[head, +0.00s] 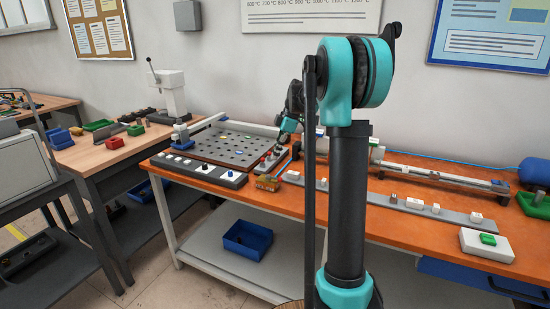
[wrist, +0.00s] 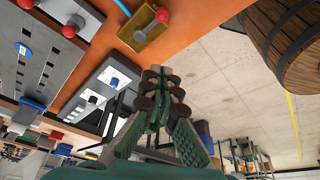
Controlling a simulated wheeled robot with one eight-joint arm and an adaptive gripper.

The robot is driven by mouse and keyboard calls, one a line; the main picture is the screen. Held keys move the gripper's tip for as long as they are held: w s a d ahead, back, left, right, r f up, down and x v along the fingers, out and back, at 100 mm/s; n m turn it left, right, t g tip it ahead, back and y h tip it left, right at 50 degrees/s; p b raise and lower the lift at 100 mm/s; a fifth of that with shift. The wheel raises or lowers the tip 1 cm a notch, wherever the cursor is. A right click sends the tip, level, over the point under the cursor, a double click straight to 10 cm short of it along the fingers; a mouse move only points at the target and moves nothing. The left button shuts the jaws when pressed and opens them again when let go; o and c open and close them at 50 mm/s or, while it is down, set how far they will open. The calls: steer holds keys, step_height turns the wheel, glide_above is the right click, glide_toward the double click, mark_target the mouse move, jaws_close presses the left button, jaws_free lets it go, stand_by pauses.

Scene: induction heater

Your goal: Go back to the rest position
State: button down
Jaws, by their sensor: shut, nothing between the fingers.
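My gripper (wrist: 162,85) shows in the wrist view with its green fingers together and nothing between them. In the head view, my gripper (head: 288,122) is small and partly hidden behind my teal and black arm. In the wrist view the orange bench edge (wrist: 205,22) passes beyond the fingers.
A yellow box (wrist: 143,33) with a red knob is near the fingers in the wrist view. A wooden barrel (wrist: 292,35) stands at upper right, with floor between. In the head view, a grey control strip (head: 198,170) lines the bench front and a blue bin (head: 247,240) sits below.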

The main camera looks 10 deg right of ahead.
steer(key=s+f+m+t+h, duration=0.1)
steer(key=s+f+m, duration=0.4)
steer(key=s, duration=0.6)
steer(key=s+d+f+m+t+h, duration=0.1)
steer(key=s+f+m, duration=0.5)
steer(key=s, duration=0.5)
steer(key=s+f+m+t+h, duration=0.2)
steer(key=s+f+m, duration=0.4)
steer(key=s, duration=0.5)
steer(key=shift+d+m, duration=0.2)
steer(key=shift+m, duration=0.2)
